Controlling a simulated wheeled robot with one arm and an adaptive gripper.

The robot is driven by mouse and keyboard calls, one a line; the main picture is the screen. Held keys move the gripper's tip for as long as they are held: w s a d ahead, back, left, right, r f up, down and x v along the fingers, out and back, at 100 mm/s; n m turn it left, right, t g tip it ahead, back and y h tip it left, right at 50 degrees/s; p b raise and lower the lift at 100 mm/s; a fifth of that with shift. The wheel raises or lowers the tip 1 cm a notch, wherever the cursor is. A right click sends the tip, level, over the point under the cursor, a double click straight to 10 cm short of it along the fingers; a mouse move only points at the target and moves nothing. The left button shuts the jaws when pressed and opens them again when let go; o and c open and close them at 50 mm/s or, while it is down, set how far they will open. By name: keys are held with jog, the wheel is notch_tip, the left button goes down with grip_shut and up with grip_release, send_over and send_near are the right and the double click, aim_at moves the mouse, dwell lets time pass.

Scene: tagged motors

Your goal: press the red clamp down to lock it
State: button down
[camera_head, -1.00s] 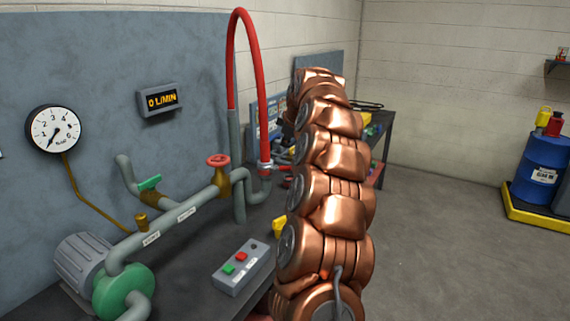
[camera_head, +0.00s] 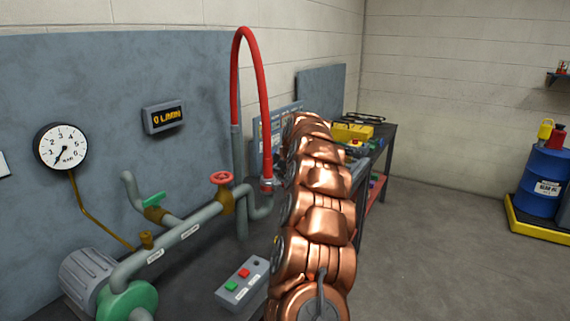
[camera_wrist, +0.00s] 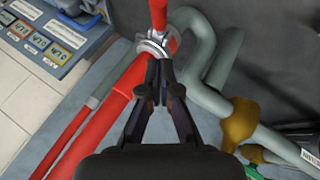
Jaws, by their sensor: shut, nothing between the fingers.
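The red hose arches up in the head view (camera_head: 263,100) and ends on a grey pipe bend (camera_head: 262,204). A silver clamp ring (camera_head: 267,184) sits at that joint, partly beside my arm. In the wrist view the clamp ring (camera_wrist: 156,42) circles the hose end, and its red lever (camera_wrist: 158,13) sticks out toward the top edge. My gripper (camera_wrist: 162,72) is shut and empty, its tips in front of the joint just below the ring. I cannot tell whether they touch it. My arm hides the gripper and the lever in the head view.
A button box (camera_head: 243,283) lies on the bench in front. A labelled panel (camera_wrist: 55,40) is at upper left in the wrist view. Open floor lies to the right.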

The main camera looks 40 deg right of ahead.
jog(key=shift+w+d+f+p, duration=0.1)
jog(key=shift+d+f+p, duration=0.15)
jog(key=shift+d+f, duration=0.3)
jog(key=shift+d+f+p, duration=0.3)
jog(key=shift+f, duration=0.5)
jog(key=shift+w+d+f+p, duration=0.1)
jog(key=shift+d+f+p, duration=0.15)
jog(key=shift+d+f, duration=0.3)
jog(key=shift+a+f+b, duration=0.15)
jog(key=shift+f+b, duration=0.25)
jog(key=shift+b, duration=0.45)
jog(key=shift+s+t+b, duration=0.2)
jog(key=shift+t+b, duration=0.3)
jog(key=shift+b, duration=0.45)
